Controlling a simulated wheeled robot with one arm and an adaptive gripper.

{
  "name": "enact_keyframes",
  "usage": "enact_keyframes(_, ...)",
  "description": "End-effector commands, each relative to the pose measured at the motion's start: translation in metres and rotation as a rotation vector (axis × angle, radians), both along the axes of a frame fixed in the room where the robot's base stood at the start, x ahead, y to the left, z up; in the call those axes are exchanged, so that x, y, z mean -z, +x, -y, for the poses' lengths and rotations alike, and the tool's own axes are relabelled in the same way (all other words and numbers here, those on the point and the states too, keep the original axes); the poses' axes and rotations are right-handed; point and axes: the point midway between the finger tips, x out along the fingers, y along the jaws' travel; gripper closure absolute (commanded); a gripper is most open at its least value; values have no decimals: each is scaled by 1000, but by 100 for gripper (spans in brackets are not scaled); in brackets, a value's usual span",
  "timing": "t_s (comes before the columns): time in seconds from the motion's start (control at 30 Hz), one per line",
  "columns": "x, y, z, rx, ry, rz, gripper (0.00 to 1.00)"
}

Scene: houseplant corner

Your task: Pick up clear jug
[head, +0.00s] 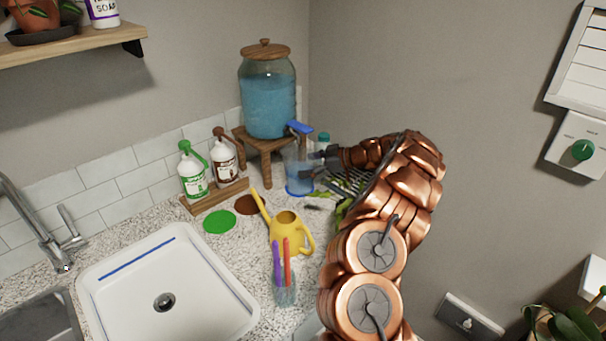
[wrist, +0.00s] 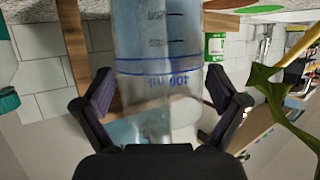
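The clear jug (head: 299,176) stands on the speckled counter in front of the wooden stand, with a blue base edge. A blue piece (head: 299,128) shows at its top; I cannot tell if it belongs to it. In the wrist view the jug (wrist: 158,40) fills the middle, upside down, with a blue line and measuring marks. My gripper (head: 316,160) reaches it from the right in the head view. In the wrist view my gripper (wrist: 160,88) is open, with one finger on each side of the jug and narrow gaps showing.
A glass dispenser (head: 268,105) of blue liquid stands on a wooden stand (head: 262,143) behind. Left are a green-labelled bottle (head: 193,172) and a brown-topped bottle (head: 224,158). A yellow watering can (head: 288,232) and a cup of pens (head: 285,290) stand in front. The sink (head: 205,300) is lower left.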

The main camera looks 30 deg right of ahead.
Motion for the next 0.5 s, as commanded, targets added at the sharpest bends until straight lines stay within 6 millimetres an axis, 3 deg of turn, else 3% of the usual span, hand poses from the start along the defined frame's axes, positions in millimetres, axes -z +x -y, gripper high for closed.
enact_keyframes(0.07, 0, 0, 0, 0, 0, 0, 17)
enact_keyframes(0.5, 0, 0, 0, -1, 1, -1, 62)
